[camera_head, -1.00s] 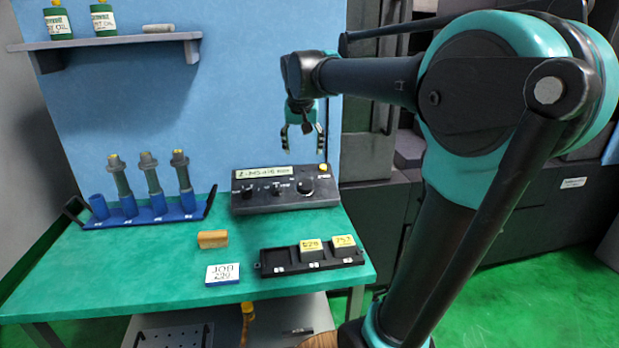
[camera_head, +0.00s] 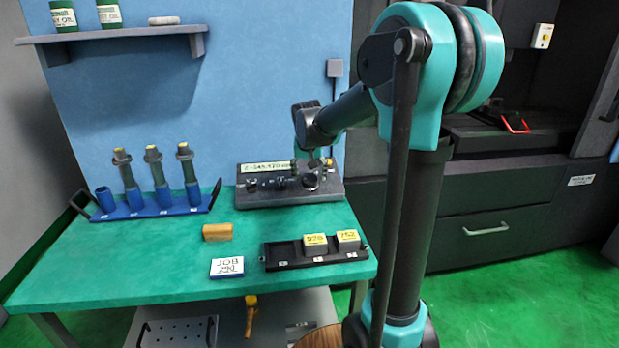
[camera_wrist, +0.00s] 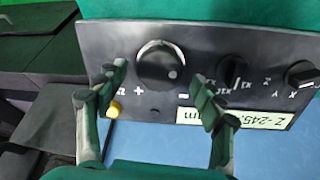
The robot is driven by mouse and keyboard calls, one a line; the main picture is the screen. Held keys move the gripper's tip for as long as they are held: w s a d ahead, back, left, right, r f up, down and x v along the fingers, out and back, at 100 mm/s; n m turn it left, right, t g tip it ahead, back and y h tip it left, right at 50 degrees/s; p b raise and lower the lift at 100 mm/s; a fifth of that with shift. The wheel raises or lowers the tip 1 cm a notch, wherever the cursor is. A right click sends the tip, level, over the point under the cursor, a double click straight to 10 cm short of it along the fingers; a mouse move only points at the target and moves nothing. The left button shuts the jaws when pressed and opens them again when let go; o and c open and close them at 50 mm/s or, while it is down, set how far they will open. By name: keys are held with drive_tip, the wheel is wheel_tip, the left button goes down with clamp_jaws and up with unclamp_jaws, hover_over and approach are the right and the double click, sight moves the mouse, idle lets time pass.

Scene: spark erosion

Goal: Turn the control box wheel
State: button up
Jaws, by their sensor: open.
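The dark control box (camera_head: 270,198) stands at the back right of the green table. Its round black wheel (camera_wrist: 160,65), with a pale ring and a small dot, shows between my fingertips in the wrist view; in the head view the wheel (camera_head: 310,182) sits at the box's right side. My gripper (camera_wrist: 159,80) is open, one finger to each side of the wheel in the picture. No contact is visible, and I cannot tell the remaining height. In the head view my gripper (camera_head: 313,165) is over the box's right part and partly hidden by my arm.
Two smaller knobs (camera_wrist: 232,72) (camera_wrist: 301,74), a yellow button (camera_wrist: 113,109) and a display label (camera_wrist: 235,117) are near the wheel. A black tray (camera_head: 275,262) with two blocks, a wooden block (camera_head: 217,232), a job card (camera_head: 227,267) and a blue rack (camera_head: 130,212) share the table.

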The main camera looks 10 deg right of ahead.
drive_tip(key=shift+x, duration=0.8)
drive_tip(key=shift+c, duration=0.2)
drive_tip(key=c, duration=1.1)
drive_tip(key=shift+n, duration=0.4)
